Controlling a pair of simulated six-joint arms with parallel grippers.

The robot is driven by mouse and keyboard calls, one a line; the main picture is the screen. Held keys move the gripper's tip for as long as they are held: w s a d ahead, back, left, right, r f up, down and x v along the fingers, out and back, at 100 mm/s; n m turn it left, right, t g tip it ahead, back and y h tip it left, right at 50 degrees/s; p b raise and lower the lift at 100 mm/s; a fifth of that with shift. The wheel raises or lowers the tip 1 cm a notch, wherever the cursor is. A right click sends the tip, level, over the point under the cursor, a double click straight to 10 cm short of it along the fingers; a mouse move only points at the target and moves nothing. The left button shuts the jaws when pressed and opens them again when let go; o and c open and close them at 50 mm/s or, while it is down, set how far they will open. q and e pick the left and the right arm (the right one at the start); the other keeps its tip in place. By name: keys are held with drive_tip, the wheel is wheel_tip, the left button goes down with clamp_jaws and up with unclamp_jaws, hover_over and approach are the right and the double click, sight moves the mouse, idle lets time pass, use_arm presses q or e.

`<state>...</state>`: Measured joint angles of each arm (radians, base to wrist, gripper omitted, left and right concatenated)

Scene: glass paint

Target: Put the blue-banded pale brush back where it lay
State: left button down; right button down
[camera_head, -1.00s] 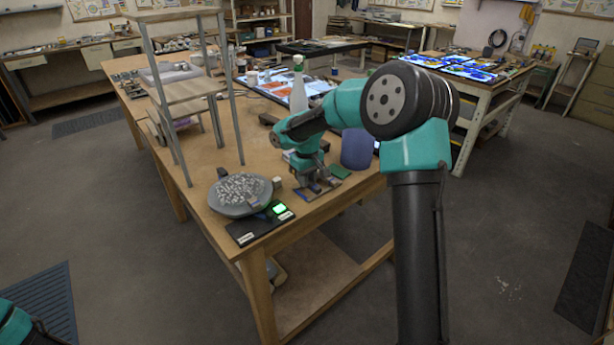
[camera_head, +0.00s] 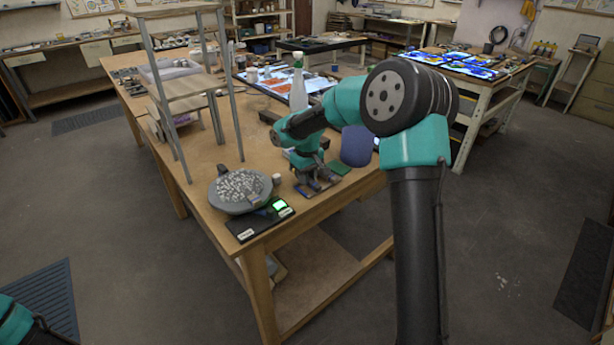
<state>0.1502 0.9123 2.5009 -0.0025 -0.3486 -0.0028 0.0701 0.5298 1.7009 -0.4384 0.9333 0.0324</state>
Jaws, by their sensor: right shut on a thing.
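I cannot make out the blue-banded pale brush in this view. My right gripper (camera_head: 318,186) is low over the near right part of the wooden table, by flat dark pieces. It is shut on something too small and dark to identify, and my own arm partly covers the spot. A dark blue cylinder (camera_head: 356,147) is just right of the gripper, tilted, its upper part behind my arm. My left gripper is out of view; only a bit of my left arm shows at the bottom left corner.
A round grey dish (camera_head: 240,190) of pale chips and a black scale with a lit green display (camera_head: 280,205) lie left of the gripper. A grey shelf rack (camera_head: 186,107) stands behind them. A white spray bottle (camera_head: 298,85) stands farther back. The table middle (camera_head: 215,150) is clear.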

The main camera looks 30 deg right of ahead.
drive_tip(key=shift+f, duration=0.3)
idle(0.8)
drive_tip(key=c, duration=0.9)
unclamp_jaws()
drive_tip(key=shift+r, duration=0.15)
wheel_tip(320, 180, up, 17)
